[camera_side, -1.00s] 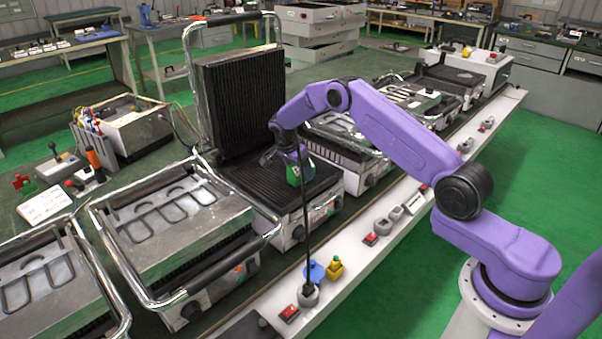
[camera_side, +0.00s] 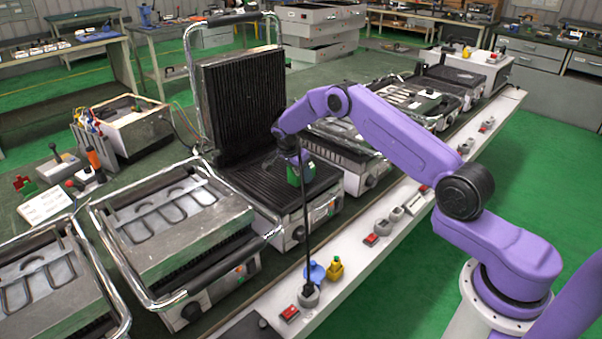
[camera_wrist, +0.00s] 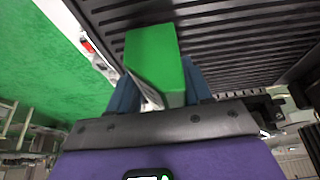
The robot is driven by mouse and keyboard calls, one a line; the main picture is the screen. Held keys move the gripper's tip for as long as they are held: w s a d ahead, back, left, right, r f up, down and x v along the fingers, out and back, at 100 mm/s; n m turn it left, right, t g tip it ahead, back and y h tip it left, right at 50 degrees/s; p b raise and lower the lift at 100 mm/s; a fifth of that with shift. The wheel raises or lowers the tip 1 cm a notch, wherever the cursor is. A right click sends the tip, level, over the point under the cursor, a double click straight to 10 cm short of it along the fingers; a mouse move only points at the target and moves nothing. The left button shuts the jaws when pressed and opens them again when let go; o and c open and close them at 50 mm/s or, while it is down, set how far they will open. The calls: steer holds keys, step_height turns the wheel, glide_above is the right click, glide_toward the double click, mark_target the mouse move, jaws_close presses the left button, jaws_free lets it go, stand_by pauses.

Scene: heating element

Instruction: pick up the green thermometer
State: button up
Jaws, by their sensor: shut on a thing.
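The green thermometer (camera_side: 300,173) is a small green block over the ribbed lower plate of the open grill (camera_side: 262,198). It also shows large in the wrist view (camera_wrist: 155,58), between the two blue fingers. My gripper (camera_wrist: 158,92) is shut on it. In the side view my gripper (camera_side: 292,163) points down at the plate, and its fingers are partly hidden. I cannot tell whether the thermometer still touches the plate.
The grill's lid (camera_side: 240,95) stands upright behind my gripper. Closed grills flank it, one at left (camera_side: 175,230). A white ledge (camera_side: 385,250) in front carries red switches, a blue knob (camera_side: 314,271) and a yellow knob (camera_side: 335,267). A dark cable hangs before the grill.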

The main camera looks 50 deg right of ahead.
step_height(320, 180, up, 3)
steer(key=shift+f, duration=0.1)
steer(key=s+a+r+n+t+y, duration=0.25)
steer(key=s+r+n, duration=0.45)
steer(key=s+r, duration=0.35)
steer(key=s+a+r+n+t+y, duration=0.15)
steer(key=s+a+r+n, duration=0.25)
steer(key=s+r+n, duration=0.45)
steer(key=s+a+f+n+y, duration=0.1)
steer(key=a+f+n, duration=0.2)
steer(key=a+f, duration=0.45)
steer(key=a+f+n, duration=0.2)
steer(key=a+f, duration=0.2)
steer(key=f, duration=0.6)
steer(key=s+a+f+n+g+y, duration=0.1)
steer(key=s+a+f+n+y, duration=0.1)
steer(key=s+a+f+n, duration=0.55)
steer(key=s+a+f+n+g+y, duration=0.1)
steer(key=s+a+f+n+y, duration=0.2)
steer(key=a, duration=0.7)
steer(key=shift+h, duration=0.7)
steer(key=w+a+f, duration=0.2)
steer(key=w+f, duration=0.1)
steer(key=w+a+f, duration=0.3)
steer(key=f, duration=0.1)
steer(key=w+a+f, duration=0.3)
steer(key=w+f, duration=0.1)
steer(key=shift+f, duration=0.1)
steer(key=shift+w+f, duration=0.1)
steer(key=shift+f, duration=1.5)
